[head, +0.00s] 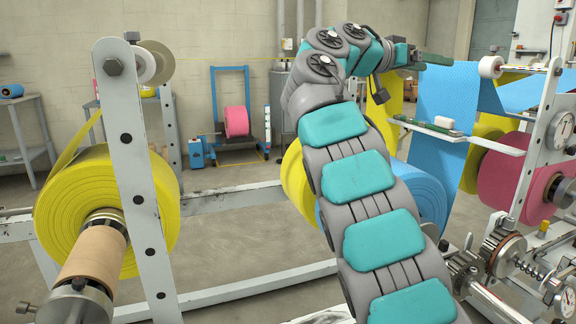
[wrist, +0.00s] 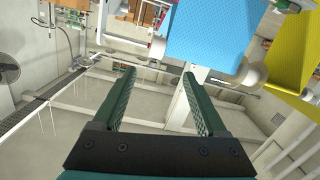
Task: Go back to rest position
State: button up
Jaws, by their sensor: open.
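My gripper (wrist: 160,97) is open and empty in the wrist view, its two green fingers spread wide apart with floor and machine frame showing between them. In the head view my teal and grey arm rises through the middle and bends right at the top. My gripper (head: 437,60) is near the upper right there, partly seen, in front of or beside the blue cloth (head: 447,97). The blue cloth also shows in the wrist view (wrist: 203,40), beyond the fingertips and apart from them.
A yellow roll (head: 75,205) stands at the left behind a white upright (head: 135,170). A pink roll (head: 505,170), gears (head: 503,250) and a shelf (head: 460,134) with a small green and white item (head: 440,122) are at the right. Floor around the blue trolley (head: 215,100) is open.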

jog(key=s+d+f+n+g+y, duration=0.1)
jog(key=s+f+n+y, duration=0.1)
jog(key=s+f, duration=0.45)
jog(key=s+f+n+g+y, duration=0.1)
jog(key=s+f+n+y, duration=0.25)
jog(key=f, duration=0.65)
jog(key=s+d+f+n+g+y, duration=0.1)
jog(key=s+f+n+y, duration=0.1)
jog(key=s+f, duration=0.5)
jog(key=s+a+f+n+g+y, duration=0.1)
jog(key=s+a+f+y, duration=0.1)
jog(key=s+a+f, duration=0.3)
jog(key=s+a+f+n+g+y, duration=0.1)
jog(key=s+a+f, duration=0.5)
jog(key=s+f, duration=0.6)
jog(key=s+a+f+n+g+y, duration=0.2)
jog(key=s+a+f+y, duration=0.3)
jog(key=s+f, duration=0.4)
jog(key=s+a, duration=0.1)
jog(key=s, duration=0.2)
jog(key=shift+s+g, duration=0.4)
